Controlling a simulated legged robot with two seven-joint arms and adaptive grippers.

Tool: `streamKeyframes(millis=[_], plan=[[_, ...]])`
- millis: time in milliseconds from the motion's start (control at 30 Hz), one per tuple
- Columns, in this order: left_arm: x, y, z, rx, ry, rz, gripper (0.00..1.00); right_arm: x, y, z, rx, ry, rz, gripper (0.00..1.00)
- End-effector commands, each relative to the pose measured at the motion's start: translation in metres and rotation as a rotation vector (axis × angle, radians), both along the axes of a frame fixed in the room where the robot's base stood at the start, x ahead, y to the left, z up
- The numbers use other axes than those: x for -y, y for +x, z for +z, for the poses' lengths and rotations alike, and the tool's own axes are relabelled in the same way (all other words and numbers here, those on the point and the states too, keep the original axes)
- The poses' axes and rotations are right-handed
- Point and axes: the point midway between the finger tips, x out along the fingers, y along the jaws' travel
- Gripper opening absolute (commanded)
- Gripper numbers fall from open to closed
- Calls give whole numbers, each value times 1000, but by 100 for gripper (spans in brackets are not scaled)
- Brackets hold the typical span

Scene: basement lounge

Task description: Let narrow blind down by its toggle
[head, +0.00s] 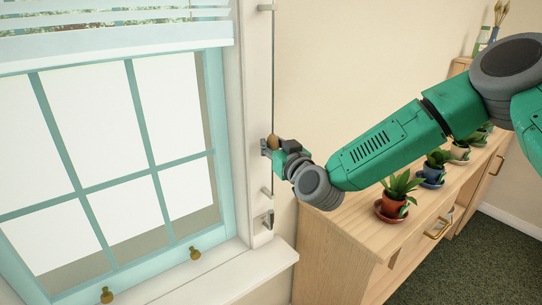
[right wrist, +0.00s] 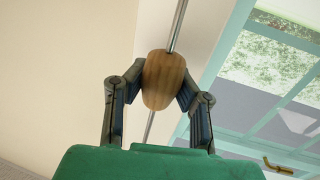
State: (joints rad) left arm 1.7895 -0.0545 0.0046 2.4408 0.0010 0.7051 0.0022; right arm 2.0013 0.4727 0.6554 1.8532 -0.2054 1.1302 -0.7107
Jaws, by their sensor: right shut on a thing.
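The blind (head: 120,45) is pale blue-white and covers the top part of the window at the left of the head view. Its toggle (head: 272,142) is a wooden oval bead on a thin vertical cord (head: 273,80) beside the window frame. In the right wrist view the toggle (right wrist: 163,80) shows large, with the cord running through it above and below. My right gripper (head: 268,147) is shut on the toggle, with one finger at each side of it in the wrist view (right wrist: 163,92). My left gripper is not in view.
The teal window (head: 105,165) has brass fittings (head: 195,253) and a white sill (head: 215,275). A small bracket (head: 267,220) sits low on the frame below the toggle. A wooden cabinet (head: 340,250) stands to the right, bearing several potted plants (head: 397,192) under my right arm.

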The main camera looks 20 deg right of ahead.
Motion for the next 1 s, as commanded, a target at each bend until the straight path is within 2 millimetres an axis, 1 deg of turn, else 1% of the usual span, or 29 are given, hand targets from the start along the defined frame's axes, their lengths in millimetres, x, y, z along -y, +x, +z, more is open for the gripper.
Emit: streamKeyframes(millis=[33,100,300,500,600,700,867,1000], plan=[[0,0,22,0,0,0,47,-2,0,33,8,-3,5,0],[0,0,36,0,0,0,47,-2,0,57,6,-2,4,0],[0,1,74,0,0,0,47,-1,0,126,6,-2,2,0],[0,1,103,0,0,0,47,0,0,183,3,-2,0,0],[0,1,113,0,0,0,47,-1,0,205,1,-2,1,0],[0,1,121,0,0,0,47,0,0,222,0,-1,0,0],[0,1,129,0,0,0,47,0,1,238,-2,-1,0,0],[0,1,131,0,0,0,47,0,1,244,-3,1,0,0]])
